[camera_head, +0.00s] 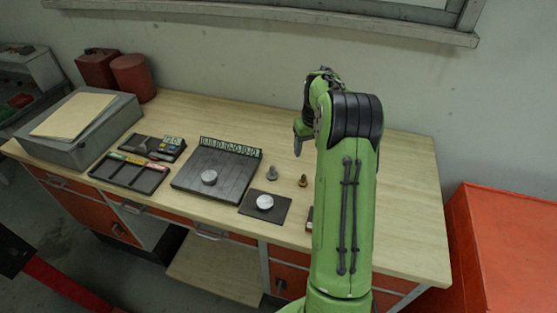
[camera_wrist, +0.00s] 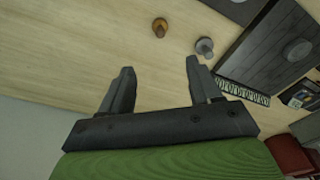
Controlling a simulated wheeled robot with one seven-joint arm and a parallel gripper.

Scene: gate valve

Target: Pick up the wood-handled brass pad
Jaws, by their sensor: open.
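The wood-handled brass pad (camera_head: 303,181) is a small brown and gold piece standing on the wooden bench, right of the black plates. In the wrist view the brass pad (camera_wrist: 160,27) is near the top edge, beyond the fingertips and between their lines. My gripper (camera_wrist: 160,67) is open with nothing between its fingers. In the head view my gripper (camera_head: 299,143) is above the rear of the bench, partly hidden by my green arm, and apart from the pad.
A similar grey pad (camera_head: 272,173) stands close to the brass one; it also shows in the wrist view (camera_wrist: 204,46). A dark slotted board (camera_head: 225,176) and a small black plate with a white disc (camera_head: 265,202) are nearby. The bench (camera_head: 408,190) is bare at the right.

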